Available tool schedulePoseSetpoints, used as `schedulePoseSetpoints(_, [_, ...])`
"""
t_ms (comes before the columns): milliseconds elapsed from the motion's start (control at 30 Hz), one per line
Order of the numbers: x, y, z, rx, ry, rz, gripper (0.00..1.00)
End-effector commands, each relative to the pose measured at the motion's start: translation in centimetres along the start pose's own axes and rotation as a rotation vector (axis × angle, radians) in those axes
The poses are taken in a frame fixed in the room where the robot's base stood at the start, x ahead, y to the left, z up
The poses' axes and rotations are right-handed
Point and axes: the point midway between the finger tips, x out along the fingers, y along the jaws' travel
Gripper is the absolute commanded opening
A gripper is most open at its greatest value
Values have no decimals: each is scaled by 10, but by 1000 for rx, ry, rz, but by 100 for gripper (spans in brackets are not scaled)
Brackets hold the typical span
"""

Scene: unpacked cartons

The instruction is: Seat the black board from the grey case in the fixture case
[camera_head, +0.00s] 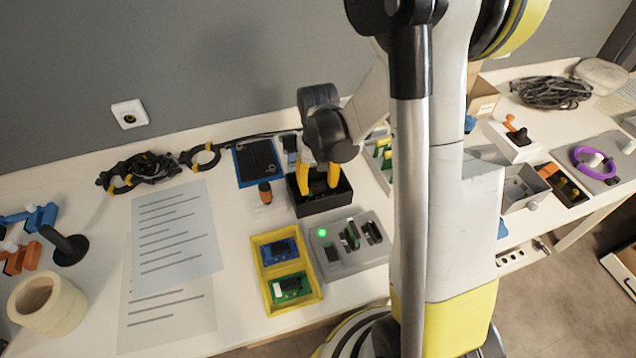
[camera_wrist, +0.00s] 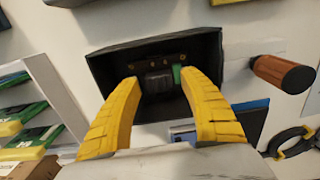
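The grey case (camera_head: 375,258) sits front centre in the head view, with dark and green boards standing in its slots and a lit green lamp. Behind it is an open black box (camera_head: 322,206), likely the fixture case; it fills the middle of the wrist view (camera_wrist: 103,68). My gripper (camera_head: 319,182) points down into this box. Its yellow fingers are spread apart, also in the wrist view (camera_wrist: 160,80). Between and beyond the tips show a dark part with gold dots (camera_wrist: 167,63) and a small green piece (camera_wrist: 176,75). I cannot tell whether the fingers touch this part.
A yellow tray (camera_head: 268,268) with a blue and a green board stands left of the grey case. A blue-edged black panel (camera_head: 257,162) lies behind. My arm column hides the table right of the grey case.

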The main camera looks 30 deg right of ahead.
Motion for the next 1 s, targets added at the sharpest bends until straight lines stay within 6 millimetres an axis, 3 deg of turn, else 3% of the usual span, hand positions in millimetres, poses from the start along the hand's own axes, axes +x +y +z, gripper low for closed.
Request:
schedulePoseSetpoints(267, [-12,0,0,0,0,0,50])
schedulePoseSetpoints(700, [-102,0,0,0,0,0,50])
schedulePoseSetpoints(1000, [-121,0,0,0,0,0,50])
